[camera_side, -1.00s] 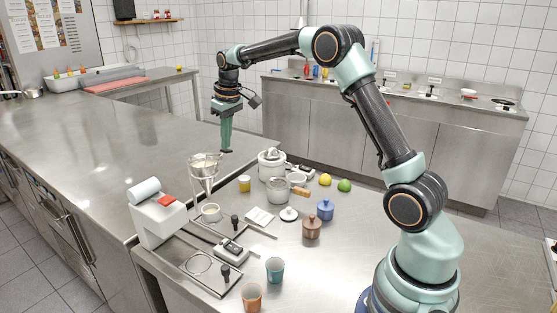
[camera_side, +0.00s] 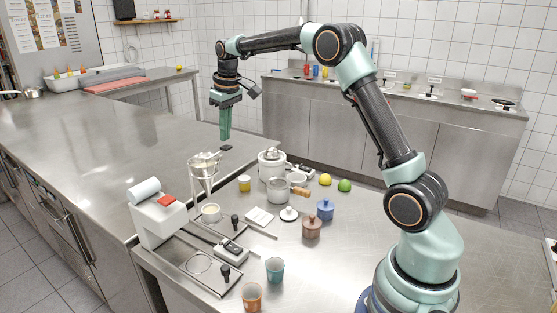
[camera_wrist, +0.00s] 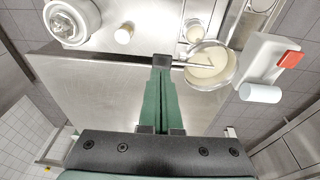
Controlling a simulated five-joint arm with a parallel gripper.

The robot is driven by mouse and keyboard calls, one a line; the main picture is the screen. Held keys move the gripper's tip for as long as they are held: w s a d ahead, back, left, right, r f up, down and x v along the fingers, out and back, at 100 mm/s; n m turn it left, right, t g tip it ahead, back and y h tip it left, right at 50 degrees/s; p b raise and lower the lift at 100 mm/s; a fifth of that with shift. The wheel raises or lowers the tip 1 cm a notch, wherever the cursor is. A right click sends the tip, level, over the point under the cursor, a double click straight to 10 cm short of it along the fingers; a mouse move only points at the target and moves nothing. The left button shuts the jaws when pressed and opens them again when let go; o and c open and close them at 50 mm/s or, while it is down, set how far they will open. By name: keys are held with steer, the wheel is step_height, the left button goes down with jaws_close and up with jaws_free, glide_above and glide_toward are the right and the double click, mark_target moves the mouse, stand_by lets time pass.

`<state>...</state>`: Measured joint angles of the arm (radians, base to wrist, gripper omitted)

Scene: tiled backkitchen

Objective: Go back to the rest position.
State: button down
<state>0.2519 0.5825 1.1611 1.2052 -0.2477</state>
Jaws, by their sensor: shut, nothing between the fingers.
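My gripper (camera_side: 226,145) hangs pointing down in the side view, above the steel counter (camera_side: 120,130) and behind the funnel stand. Its green fingers are together with nothing between them. In the wrist view the closed fingers (camera_wrist: 162,65) reach up the middle of the picture. The arm stretches left from its base, with the elbow high. No object hangs from the gripper.
A funnel (camera_side: 205,170) with pale contents stands just in front of the gripper, beside a white dispenser (camera_side: 158,218). The left counter is mostly bare.

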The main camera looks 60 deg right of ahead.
steer(key=shift+r, duration=0.95)
steer(key=s+a+r+t, duration=0.1)
steer(key=s+a+r, duration=0.25)
steer(key=s, duration=0.25)
steer(key=s+a+r+t, duration=0.1)
steer(key=s+a+r, duration=0.1)
steer(key=s+a, duration=0.35)
steer(key=s+a+f, duration=0.2)
steer(key=s, duration=0.4)
steer(key=s+a+f+t, duration=0.1)
steer(key=s+a+f, duration=0.1)
steer(key=s, duration=0.4)
steer(key=shift+s+a+f+y, duration=0.3)
steer(key=shift+s+f, duration=0.1)
steer(key=shift+f, duration=0.2)
